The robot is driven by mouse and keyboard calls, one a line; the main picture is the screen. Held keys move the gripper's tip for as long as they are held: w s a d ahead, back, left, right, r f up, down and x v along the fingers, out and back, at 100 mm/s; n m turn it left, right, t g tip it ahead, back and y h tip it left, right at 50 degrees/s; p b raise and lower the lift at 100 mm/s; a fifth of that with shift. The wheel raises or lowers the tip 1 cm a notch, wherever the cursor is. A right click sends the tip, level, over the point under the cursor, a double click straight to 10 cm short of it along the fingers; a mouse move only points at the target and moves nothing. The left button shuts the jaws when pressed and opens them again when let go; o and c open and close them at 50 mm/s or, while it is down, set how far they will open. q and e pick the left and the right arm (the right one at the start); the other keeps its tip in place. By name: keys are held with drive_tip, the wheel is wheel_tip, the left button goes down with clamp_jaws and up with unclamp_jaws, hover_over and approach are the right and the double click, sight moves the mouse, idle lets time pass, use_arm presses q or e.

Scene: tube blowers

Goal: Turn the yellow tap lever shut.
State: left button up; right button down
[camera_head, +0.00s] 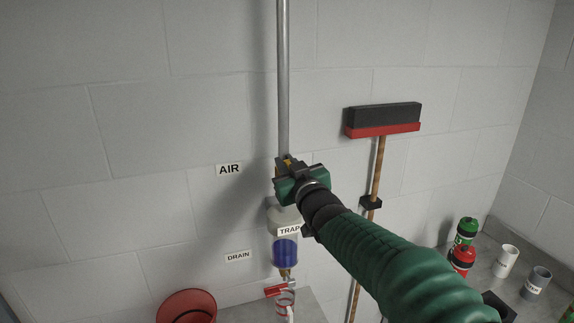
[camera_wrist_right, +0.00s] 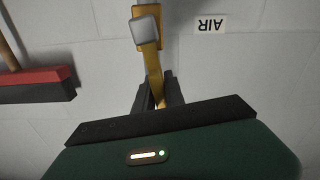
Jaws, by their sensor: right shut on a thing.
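The yellow tap lever (camera_wrist_right: 153,63) shows in the right wrist view, running down from a grey square pivot (camera_wrist_right: 146,28) in front of a yellow body. Its lower end is between the dark fingers of my right gripper (camera_wrist_right: 160,97), which is shut on it. In the head view my right gripper (camera_head: 289,168) is at the grey vertical pipe (camera_head: 283,80), right of the AIR label (camera_head: 229,169). It hides most of the tap there; only a bit of yellow shows. My left gripper is in neither view.
Below the tap is the TRAP unit with a blue bowl (camera_head: 285,252); a red lever (camera_head: 276,290) sits under it near the DRAIN label (camera_head: 238,256). A broom (camera_head: 384,120) hangs to the right. A red bucket (camera_head: 187,306) is at lower left. Bottles and cups stand at right.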

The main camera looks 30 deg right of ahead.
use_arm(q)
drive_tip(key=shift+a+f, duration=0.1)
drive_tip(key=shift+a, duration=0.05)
use_arm(e)
drive_tip(key=shift+f, duration=0.25)
